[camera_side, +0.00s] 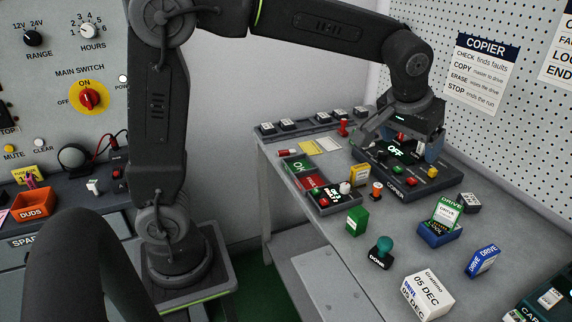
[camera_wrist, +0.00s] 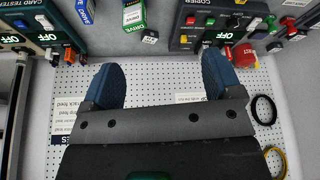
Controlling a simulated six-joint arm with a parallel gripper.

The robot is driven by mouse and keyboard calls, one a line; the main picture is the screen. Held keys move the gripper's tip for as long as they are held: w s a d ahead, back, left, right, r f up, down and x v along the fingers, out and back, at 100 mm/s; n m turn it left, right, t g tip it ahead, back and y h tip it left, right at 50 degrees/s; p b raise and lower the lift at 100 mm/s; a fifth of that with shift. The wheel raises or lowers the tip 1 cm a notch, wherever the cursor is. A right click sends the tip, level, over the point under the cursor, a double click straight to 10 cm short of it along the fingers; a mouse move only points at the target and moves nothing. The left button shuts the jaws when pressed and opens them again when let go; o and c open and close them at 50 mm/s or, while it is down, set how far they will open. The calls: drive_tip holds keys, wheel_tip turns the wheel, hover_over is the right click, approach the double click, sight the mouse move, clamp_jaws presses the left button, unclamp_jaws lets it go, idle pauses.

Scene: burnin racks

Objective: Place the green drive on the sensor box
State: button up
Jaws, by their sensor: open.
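The green drive (camera_side: 447,211) stands upright with a white label in a small blue holder (camera_side: 440,236) on the bench. In the wrist view the green drive (camera_wrist: 133,14) shows at the top edge, beyond my fingers. My gripper (camera_side: 405,140) is above the back of the copier, well away from the drive. In the wrist view my gripper (camera_wrist: 160,78) has its blue fingers wide apart with nothing between them. No label reading sensor box is legible, so I cannot tell which box it is. A small dark box with a lit display (camera_side: 325,203) stands left of the copier.
The copier (camera_side: 402,190) has several coloured buttons and a lit OFF display. A blue drive (camera_side: 484,261), a green block (camera_side: 357,221), a teal-handled stamp (camera_side: 381,251) and a white date box (camera_side: 427,294) stand on the bench. A pegboard wall (camera_side: 500,130) is behind.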

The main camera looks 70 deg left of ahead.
drive_tip(key=s+a+f+m, duration=0.1)
drive_tip(key=s+a, duration=0.1)
drive_tip(key=s, duration=0.9)
drive_tip(key=s+a+f+m+t+h, duration=0.1)
drive_tip(key=s+a+m, duration=0.1)
drive_tip(key=s, duration=1)
drive_tip(key=shift+s+a+f, duration=0.2)
